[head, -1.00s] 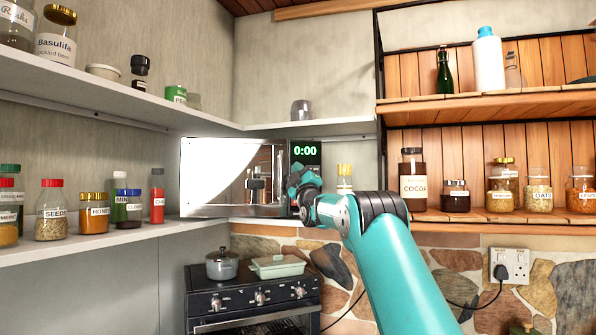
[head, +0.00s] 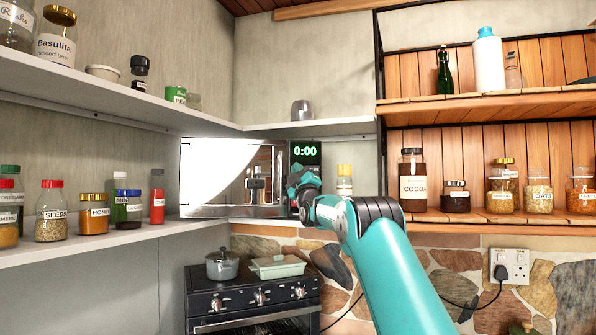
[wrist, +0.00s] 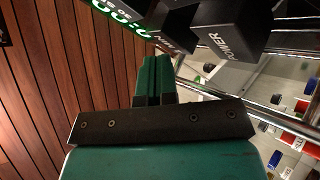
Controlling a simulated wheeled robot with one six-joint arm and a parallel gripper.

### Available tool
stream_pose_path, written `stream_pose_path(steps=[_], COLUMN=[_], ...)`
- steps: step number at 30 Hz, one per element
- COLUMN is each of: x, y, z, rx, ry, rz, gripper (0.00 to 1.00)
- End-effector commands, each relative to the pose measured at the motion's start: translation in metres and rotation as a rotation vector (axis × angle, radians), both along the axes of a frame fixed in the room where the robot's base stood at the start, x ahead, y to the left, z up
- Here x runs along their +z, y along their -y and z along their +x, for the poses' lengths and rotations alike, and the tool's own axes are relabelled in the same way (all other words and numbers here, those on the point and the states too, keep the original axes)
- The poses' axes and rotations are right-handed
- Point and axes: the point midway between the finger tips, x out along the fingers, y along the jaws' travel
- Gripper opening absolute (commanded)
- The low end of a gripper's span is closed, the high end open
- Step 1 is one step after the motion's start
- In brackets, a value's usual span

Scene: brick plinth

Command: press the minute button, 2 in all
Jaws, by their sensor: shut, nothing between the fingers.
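The microwave (head: 232,205) stands on the lower shelf in the corner, its door shut. Its green display (head: 305,151) reads 0:00 in the head view. The wrist view shows the display (wrist: 130,18) edge-on, with the labels MIN and POWER near black blocky buttons. The minute button (wrist: 172,18) seems to be the block beside the MIN label. My gripper (wrist: 152,62) is shut and empty, its fingertips close to the MIN label. I cannot tell whether they touch the button. In the head view my gripper and wrist hide the panel below the display.
Side shelves hold several jars, including a seeds jar (head: 51,222). A cocoa jar (head: 412,185) and other jars stand on the wooden shelf at right. A yellow-capped jar (head: 344,178) stands just right of the panel. A stove (head: 250,295) with a pot is below.

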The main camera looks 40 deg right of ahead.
Motion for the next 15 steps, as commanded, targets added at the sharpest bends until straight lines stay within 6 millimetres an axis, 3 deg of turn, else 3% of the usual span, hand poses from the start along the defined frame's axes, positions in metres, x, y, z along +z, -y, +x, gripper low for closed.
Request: stream_pose_path(steps=[15], x=[0.0005], y=[0.0036], z=[0.0051], rx=[0.000], ry=[-0.001], rz=[0.001], gripper=[0.00])
